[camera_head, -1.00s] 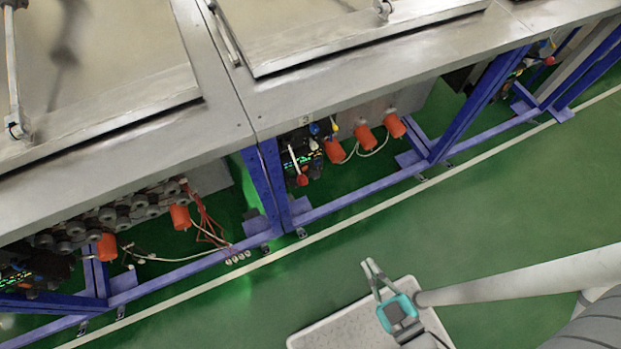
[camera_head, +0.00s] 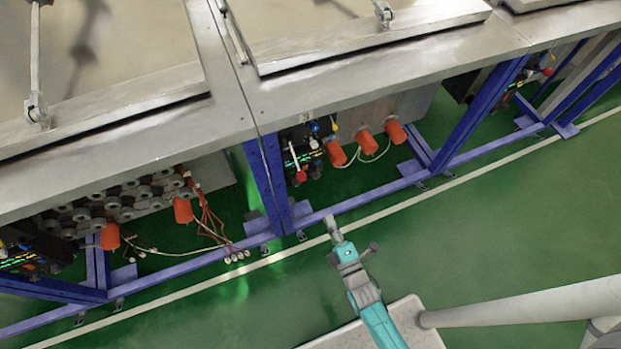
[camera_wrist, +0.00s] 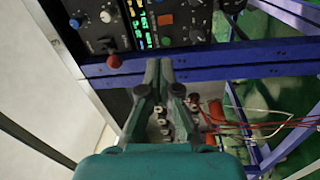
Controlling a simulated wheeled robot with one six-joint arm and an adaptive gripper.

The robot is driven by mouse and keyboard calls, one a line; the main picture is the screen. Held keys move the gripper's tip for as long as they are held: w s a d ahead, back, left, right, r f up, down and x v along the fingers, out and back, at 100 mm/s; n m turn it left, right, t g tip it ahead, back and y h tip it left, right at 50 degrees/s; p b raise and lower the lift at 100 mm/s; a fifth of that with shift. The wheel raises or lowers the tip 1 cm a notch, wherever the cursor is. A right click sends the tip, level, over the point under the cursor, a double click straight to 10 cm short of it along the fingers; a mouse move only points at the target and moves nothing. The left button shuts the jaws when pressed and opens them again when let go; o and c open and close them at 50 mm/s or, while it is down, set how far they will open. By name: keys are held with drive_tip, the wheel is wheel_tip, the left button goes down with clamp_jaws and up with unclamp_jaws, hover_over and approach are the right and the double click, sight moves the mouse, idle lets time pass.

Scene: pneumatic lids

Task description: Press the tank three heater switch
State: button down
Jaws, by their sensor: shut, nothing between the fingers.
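A dark control panel (camera_head: 300,155) with green-lit displays sits under the steel tank edge, below a small label that seems to read 3. I cannot read which one is the heater switch. My gripper (camera_head: 331,220) is shut and empty, below and right of the panel in the head view and apart from it. In the wrist view its fingertips (camera_wrist: 159,64) are together, over the blue frame bar, just below the panel.
A blue frame (camera_head: 375,198) with posts and a low rail runs under the tanks. A red knob (camera_wrist: 114,61) sticks out at the panel's lower edge. Orange cylinders (camera_head: 365,142) with white cables stand right of the panel.

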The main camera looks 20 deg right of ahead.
sight(305, 168)
drive_tip(key=shift+w+f+n, duration=0.15)
drive_tip(key=shift+w+n, duration=0.2)
drive_tip(key=shift+w, duration=0.3)
drive_tip(key=shift+w+f+n, duration=0.15)
drive_tip(key=shift+w+n, duration=0.2)
drive_tip(key=shift+w, duration=0.3)
drive_tip(key=w, duration=0.4)
drive_tip(key=w+r, duration=0.1)
drive_tip(key=w, duration=0.9)
drive_tip(key=shift+r, duration=0.35)
